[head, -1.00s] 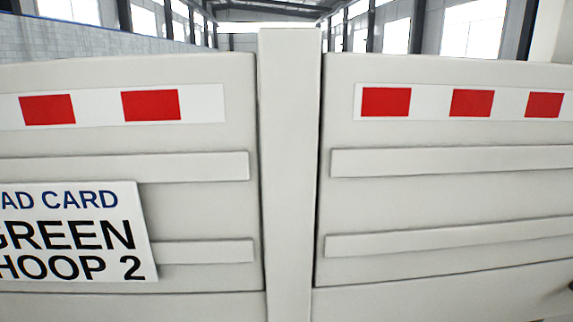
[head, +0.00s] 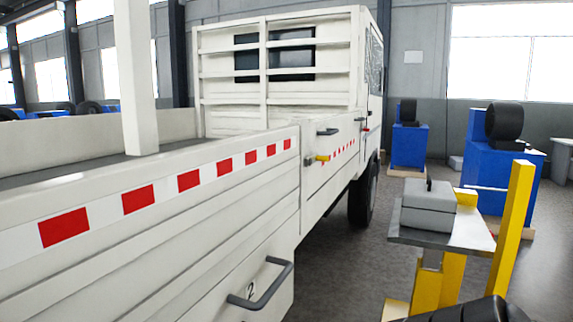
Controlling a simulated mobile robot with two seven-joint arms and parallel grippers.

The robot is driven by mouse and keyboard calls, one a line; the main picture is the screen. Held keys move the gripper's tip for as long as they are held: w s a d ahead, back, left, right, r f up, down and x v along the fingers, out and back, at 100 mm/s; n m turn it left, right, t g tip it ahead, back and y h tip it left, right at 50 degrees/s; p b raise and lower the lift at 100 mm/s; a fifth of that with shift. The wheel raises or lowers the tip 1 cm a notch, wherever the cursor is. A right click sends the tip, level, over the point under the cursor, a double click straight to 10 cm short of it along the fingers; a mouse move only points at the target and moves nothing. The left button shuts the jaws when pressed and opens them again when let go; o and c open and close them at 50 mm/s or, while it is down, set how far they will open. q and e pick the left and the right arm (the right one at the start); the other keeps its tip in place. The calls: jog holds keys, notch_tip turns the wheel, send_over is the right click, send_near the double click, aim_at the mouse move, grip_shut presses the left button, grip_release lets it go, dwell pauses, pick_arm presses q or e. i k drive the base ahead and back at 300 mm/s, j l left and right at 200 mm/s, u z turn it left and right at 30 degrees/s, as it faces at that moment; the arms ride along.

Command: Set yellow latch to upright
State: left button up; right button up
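The yellow latch (head: 322,158) is small and far off in the head view, on the white truck's side where two side panels meet. Its yellow part looks roughly level, pointing out from the panel, not upright. A dark mount sits at its left end. A dark handle (head: 327,132) is just above it. Neither of my grippers shows in the head view.
The white truck side (head: 200,235) fills the left, with a grey handle (head: 262,290) low on it. A metal stand (head: 460,235) with a grey box (head: 428,207) and yellow posts (head: 512,225) stands right. Floor (head: 345,265) shows between. Blue machines (head: 408,148) stand behind.

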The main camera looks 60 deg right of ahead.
aim_at(309, 160)
jog(key=z, duration=2.15)
